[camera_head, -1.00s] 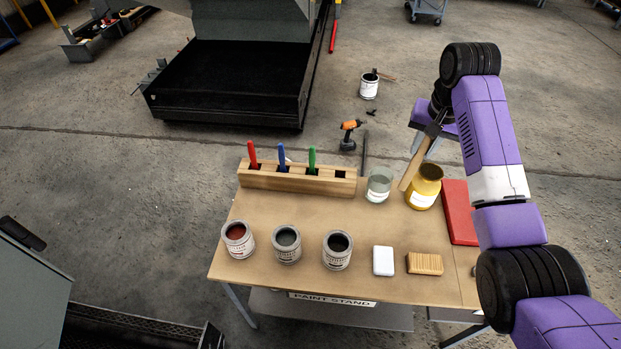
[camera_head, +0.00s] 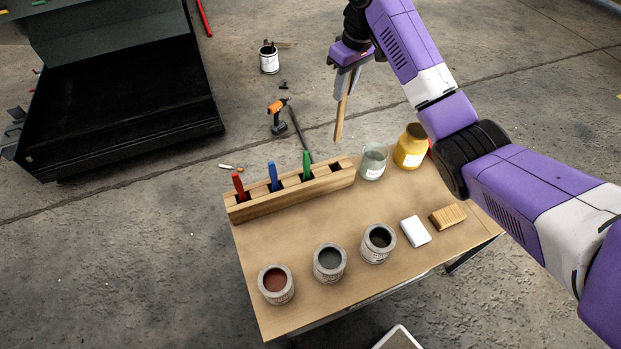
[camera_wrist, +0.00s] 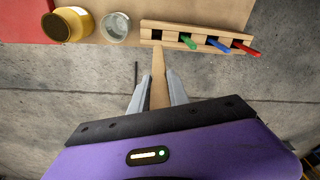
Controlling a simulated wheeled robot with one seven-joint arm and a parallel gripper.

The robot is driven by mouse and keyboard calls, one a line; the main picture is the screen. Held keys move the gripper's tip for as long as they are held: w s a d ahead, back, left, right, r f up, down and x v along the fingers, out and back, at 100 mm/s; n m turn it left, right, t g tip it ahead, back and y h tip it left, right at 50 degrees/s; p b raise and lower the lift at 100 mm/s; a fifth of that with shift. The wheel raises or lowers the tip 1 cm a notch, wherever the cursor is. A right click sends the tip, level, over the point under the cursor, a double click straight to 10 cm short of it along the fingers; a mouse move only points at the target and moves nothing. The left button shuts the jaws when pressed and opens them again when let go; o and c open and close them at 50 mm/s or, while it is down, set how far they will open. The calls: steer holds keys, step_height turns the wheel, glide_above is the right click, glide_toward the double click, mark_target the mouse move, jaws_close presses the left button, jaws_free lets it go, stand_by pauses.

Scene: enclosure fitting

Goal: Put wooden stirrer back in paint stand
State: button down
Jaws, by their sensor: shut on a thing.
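My gripper (camera_head: 346,83) is shut on the wooden stirrer (camera_head: 340,116), a flat tan stick that hangs down from the jaws. In the wrist view the stirrer (camera_wrist: 159,80) points out between the two grey fingers (camera_wrist: 159,92). The paint stand is a table (camera_head: 310,290) bearing a wooden slotted rack (camera_head: 289,201) along its far edge. Red (camera_head: 238,186), blue (camera_head: 273,176) and green (camera_head: 307,165) handled tools stand in the rack. Its slot at the right end (camera_head: 336,168) is empty. The stirrer is in the air above and beyond that end, apart from the rack.
A glass jar (camera_head: 373,162) and a yellow jar (camera_head: 410,147) stand right of the rack. Several paint cans (camera_head: 329,262), a white block (camera_head: 415,231) and a wooden brush block (camera_head: 448,216) line the near side. An orange drill (camera_head: 278,116) lies on the floor beyond.

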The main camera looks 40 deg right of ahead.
mark_target(339, 134)
steer(key=shift+n, duration=0.5)
steer(key=f+b, duration=0.1)
steer(key=f, duration=0.4)
steer(key=f+b, duration=0.1)
steer(key=f, duration=0.4)
steer(key=f+b, duration=0.1)
steer(key=f, duration=0.3)
steer(key=shift+s+a+f+b, duration=0.15)
steer(key=shift+a+f+b, duration=0.1)
steer(key=shift+f+b, duration=0.15)
steer(key=shift+f+p, duration=0.3)
steer(key=shift+f, duration=2.35)
steer(key=c, duration=1.3)
jaws_free()
steer(key=shift+f, duration=0.1)
steer(key=shift+o, duration=0.2)
step_height(339, 134, up, 12)
steer(key=s+b, duration=0.1)
steer(key=shift+s, duration=0.15)
steer(key=shift+d, duration=0.15)
